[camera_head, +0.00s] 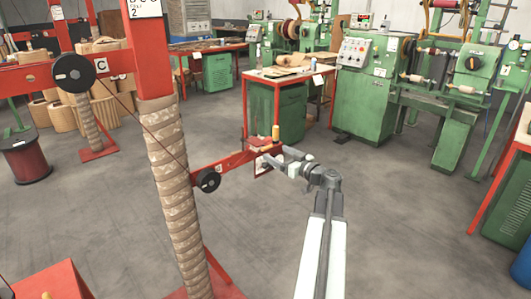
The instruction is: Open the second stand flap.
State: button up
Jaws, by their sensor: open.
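A red stand post (148,62) with a white sign bearing a "2" rises left of centre, its lower part wrapped in tan patterned material. A red arm-like piece (235,163), probably the flap, sticks out to the right from the post at mid height. A black round knob or pulley (208,180) sits near its post end. My gripper (272,157) is open at the right end of this red piece, close to a small framed plate (266,164). I cannot tell whether the fingers touch it. The fingers overlap the piece's end and partly hide it.
A red beam (40,78) with a black pulley (73,73) and a "C" label crosses left of the post. A green cabinet (276,108) and green winding machines (375,90) stand behind. Grey floor (420,220) is clear to the right of my arm.

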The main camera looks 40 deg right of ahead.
aim_at(267, 147)
jog(key=w, duration=0.7)
jog(key=shift+w+d, duration=0.1)
jog(key=shift+d, duration=0.25)
